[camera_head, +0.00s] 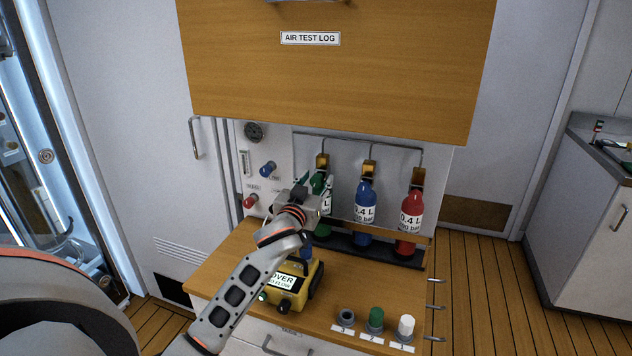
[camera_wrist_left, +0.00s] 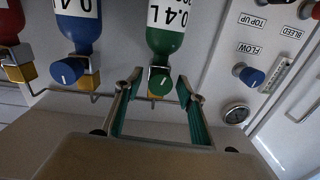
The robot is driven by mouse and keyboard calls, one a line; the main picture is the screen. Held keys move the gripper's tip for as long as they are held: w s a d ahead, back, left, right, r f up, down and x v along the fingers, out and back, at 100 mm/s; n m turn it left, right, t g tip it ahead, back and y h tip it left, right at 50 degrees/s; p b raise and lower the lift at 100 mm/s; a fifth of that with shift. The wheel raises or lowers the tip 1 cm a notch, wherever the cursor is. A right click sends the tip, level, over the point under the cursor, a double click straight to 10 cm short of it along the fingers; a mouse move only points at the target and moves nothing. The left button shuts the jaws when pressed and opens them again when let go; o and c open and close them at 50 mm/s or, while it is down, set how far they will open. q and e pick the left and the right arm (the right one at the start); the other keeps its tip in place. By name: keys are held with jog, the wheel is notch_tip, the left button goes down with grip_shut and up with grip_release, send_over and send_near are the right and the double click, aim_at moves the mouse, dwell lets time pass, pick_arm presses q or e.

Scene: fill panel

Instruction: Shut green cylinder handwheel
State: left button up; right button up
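The green cylinder (camera_head: 328,187) stands at the left of a row of three, mostly hidden behind my left gripper in the head view. In the left wrist view, which looks upside down, the green cylinder (camera_wrist_left: 165,42) hangs from the top with its round green handwheel (camera_wrist_left: 160,84) facing the camera. My left gripper (camera_head: 312,199) is in front of this cylinder. Its two fingers are apart, one on each side of the handwheel in the wrist view, with visible gaps. I cannot tell whether the tips reach around it. My right gripper is not in view.
A blue cylinder (camera_head: 365,202) and a red cylinder (camera_head: 410,212) stand to the right. A yellow device (camera_head: 300,279) sits on the wooden counter (camera_head: 240,277) below my arm. The wooden cabinet (camera_head: 335,70) overhangs above. Panel knobs, including a blue one (camera_head: 268,168), are at left.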

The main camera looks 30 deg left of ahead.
pick_arm(q)
grip_shut()
dwell(0.3)
